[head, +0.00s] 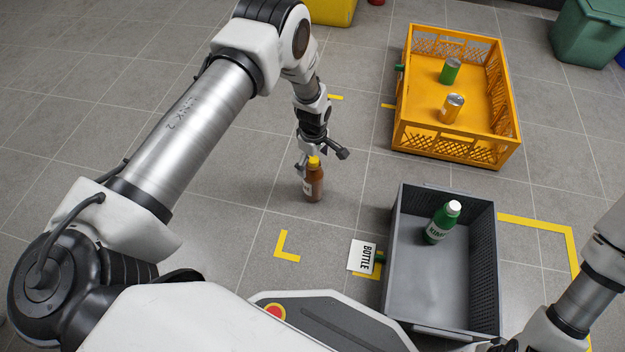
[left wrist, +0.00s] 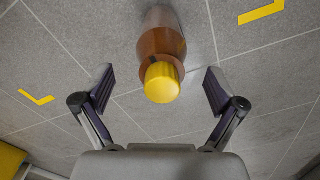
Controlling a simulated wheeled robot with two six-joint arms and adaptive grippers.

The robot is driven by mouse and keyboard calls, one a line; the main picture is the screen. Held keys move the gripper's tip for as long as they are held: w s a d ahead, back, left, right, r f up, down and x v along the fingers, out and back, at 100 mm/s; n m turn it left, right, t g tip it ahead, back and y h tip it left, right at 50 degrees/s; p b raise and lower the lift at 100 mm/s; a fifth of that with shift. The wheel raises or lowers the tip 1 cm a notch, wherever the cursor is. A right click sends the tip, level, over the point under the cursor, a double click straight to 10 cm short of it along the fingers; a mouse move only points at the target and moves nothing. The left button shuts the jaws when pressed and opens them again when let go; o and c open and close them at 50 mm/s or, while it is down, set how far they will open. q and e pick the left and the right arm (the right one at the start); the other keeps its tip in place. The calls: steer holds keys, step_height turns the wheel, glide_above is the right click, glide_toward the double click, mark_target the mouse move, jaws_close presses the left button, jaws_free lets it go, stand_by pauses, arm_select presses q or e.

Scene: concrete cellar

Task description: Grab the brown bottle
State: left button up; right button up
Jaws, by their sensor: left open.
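The brown bottle (head: 314,183) with a yellow cap stands upright on the tiled floor in the head view. My left gripper (head: 319,158) is at the height of its cap, coming from above and behind it. In the left wrist view the bottle (left wrist: 161,42) shows between the two spread fingers of the left gripper (left wrist: 161,92), with the yellow cap nearest the camera. There is a gap on both sides of the bottle. My right arm shows at the lower right of the head view, but its gripper is out of the picture.
A yellow crate (head: 450,147) holds a green can (head: 450,71) and an orange can (head: 452,108). The floor left of the brown bottle is clear.

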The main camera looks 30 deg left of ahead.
mark_target(313, 180)
arm_select(q)
step_height(313, 180, down, 5)
steer(key=b, duration=0.3)
steer(key=shift+r, duration=0.15)
steer(key=shift+c, duration=0.4)
steer(key=shift+s, duration=0.1)
steer(key=c, duration=1.7)
jaws_close()
steer(key=shift+r, duration=0.1)
